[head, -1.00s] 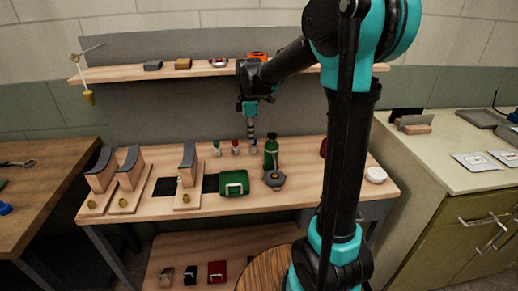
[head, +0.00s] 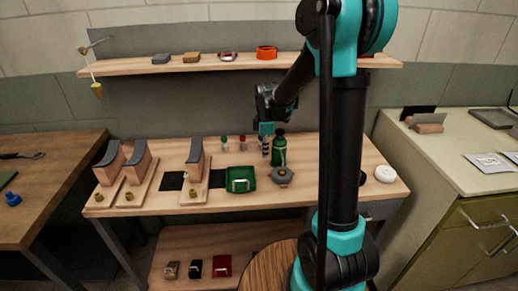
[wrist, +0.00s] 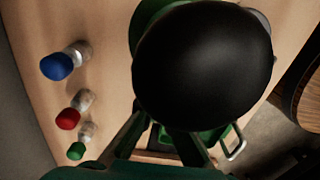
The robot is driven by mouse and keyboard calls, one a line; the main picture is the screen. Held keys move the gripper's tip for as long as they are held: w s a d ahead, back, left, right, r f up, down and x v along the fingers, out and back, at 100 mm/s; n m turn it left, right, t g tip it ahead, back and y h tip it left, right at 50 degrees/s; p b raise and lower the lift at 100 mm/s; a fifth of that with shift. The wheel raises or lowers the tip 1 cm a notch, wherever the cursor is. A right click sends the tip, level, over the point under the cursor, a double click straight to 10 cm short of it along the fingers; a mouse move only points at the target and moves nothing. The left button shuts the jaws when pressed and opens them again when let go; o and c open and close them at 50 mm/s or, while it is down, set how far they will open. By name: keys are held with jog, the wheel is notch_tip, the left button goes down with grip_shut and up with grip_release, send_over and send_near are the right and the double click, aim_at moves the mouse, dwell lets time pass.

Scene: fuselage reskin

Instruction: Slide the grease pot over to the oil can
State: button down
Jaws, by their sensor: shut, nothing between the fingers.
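A green bottle-shaped can (head: 279,152), which looks like the oil can, stands upright toward the back of the bench. A squat grey pot (head: 282,178) with a small knob stands just in front of it; it may be the grease pot, but I cannot be sure. My gripper (head: 265,148) is shut and empty, pointing down close to the left of the green can. In the wrist view a large black rounded top (wrist: 203,65) with green around it fills the middle. It hides part of the fingers, and I cannot tell whether they touch it.
Small bottles with blue (wrist: 57,66), red (wrist: 68,119) and green (wrist: 76,151) caps stand near my gripper. A green box (head: 241,180) is left of the grey pot.

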jog(key=shift+d, duration=0.6)
jog(key=d, duration=1.5)
jog(key=shift+d, duration=0.2)
jog(key=a, duration=0.4)
jog(key=shift+a+r, duration=0.1)
jog(key=shift+r, duration=0.3)
notch_tip(320, 180, up, 8)
jog(key=s+a+f+m+t, duration=0.1)
jog(key=s+f+m, duration=0.2)
jog(key=s+m, duration=0.3)
jog(key=s+a+f+m+t, duration=0.1)
jog(key=s+f+m, duration=0.3)
jog(key=s, duration=0.5)
jog(key=s+a+f+m+t, duration=0.1)
jog(key=s+f+m+t, duration=0.1)
jog(key=s+m, duration=0.5)
jog(key=shift+s+a+f+m, duration=0.1)
jog(key=shift+s+f+m, duration=0.15)
jog(key=shift+f, duration=0.15)
jog(key=shift+s+a+f+m, duration=0.1)
jog(key=shift+f+m, duration=0.15)
jog(key=shift+f, duration=0.15)
